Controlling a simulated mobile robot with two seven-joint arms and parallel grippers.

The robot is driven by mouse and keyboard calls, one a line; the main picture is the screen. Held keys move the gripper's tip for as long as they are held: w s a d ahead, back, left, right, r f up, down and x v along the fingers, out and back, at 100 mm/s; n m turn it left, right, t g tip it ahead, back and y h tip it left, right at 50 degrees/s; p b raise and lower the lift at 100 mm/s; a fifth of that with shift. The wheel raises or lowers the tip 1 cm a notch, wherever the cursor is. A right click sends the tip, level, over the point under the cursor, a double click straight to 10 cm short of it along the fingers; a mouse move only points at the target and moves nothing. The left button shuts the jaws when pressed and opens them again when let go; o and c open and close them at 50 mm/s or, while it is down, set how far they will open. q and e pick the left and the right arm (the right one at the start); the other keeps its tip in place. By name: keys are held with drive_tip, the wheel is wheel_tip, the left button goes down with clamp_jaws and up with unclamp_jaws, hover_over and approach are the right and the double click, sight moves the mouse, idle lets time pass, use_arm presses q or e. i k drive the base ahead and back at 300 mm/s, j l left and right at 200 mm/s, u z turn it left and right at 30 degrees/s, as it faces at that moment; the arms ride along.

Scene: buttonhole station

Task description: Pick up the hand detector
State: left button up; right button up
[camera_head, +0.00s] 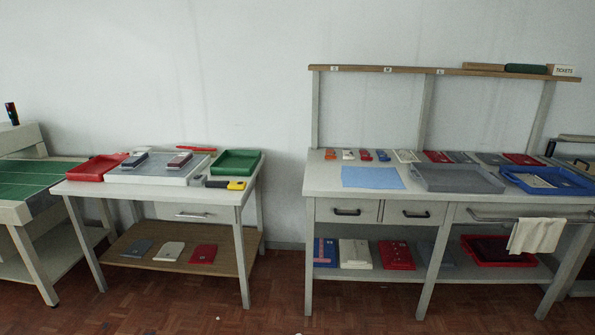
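I cannot tell for sure which thing is the hand detector. A small yellow and black object (237,185) lies at the front right corner of the left table, beside a dark grey piece (215,183) that it may be joined to. A dark upright device (11,113) with a small coloured patch stands at the far left, on the end of the green-topped station. Neither of my grippers shows in the head view.
The left table (150,190) carries a red tray (95,168), a pale board (150,177) and a green tray (236,157). The right bench (325,180) holds a blue cloth (372,178), a grey tray (457,187) and a blue tray (590,187). Floor (280,290) between them is clear.

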sight(239, 185)
drive_tip(key=i+u, duration=0.1)
drive_tip(key=i, duration=1.35)
drive_tip(key=i+u, duration=0.15)
drive_tip(key=i, duration=0.25)
drive_tip(key=i+l+u, duration=0.15)
drive_tip(key=i, duration=0.3)
drive_tip(key=i+l+u, duration=0.2)
drive_tip(key=i, duration=0.2)
